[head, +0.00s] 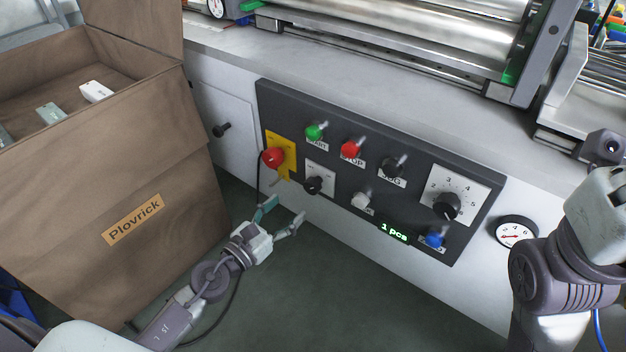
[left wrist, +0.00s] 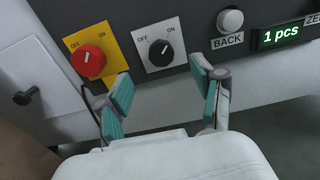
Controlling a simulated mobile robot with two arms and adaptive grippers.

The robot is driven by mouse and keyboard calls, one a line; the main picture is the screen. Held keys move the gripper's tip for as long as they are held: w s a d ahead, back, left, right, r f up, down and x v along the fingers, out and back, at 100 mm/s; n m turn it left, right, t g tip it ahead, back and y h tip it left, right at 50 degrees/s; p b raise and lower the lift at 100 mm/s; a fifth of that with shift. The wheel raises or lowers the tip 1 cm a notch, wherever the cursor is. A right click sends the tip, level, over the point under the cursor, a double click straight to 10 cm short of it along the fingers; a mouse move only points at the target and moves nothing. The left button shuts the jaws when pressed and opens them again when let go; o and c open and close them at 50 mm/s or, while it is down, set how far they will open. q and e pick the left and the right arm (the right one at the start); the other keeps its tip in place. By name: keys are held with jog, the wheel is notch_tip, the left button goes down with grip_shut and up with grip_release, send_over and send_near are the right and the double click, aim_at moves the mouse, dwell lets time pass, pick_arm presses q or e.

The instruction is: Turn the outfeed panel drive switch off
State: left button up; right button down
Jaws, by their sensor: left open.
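The dark control panel (head: 330,215) is on the front of the white machine body. A black rotary knob (head: 313,185) sits on a white OFF/ON plate; in the left wrist view the black knob (left wrist: 161,53) has its white mark tilted up and right, seemingly toward ON. Left of it, a red rotary knob (head: 273,157) on a yellow OFF/ON plate also shows in the left wrist view (left wrist: 88,61). I cannot read which knob is named drive. My left gripper (head: 283,214) is open and empty, below the black knob and apart from it. My right gripper is out of view.
A green START button (head: 315,131), red STOP button (head: 350,149), black JOG button (head: 392,167), white BACK button (head: 360,200), blue button (head: 434,238) and numbered dial (head: 446,206) share the panel. A brown Plovrick carton (head: 150,165) stands close on the left.

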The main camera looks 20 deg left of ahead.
aim_at(309, 187)
pick_arm(q)
jog(key=x, duration=0.9)
jog(key=shift+w+d+p, duration=0.1)
jog(key=shift+w+p, duration=0.2)
jog(key=shift+c, duration=0.3)
jog(key=c, duration=1.1)
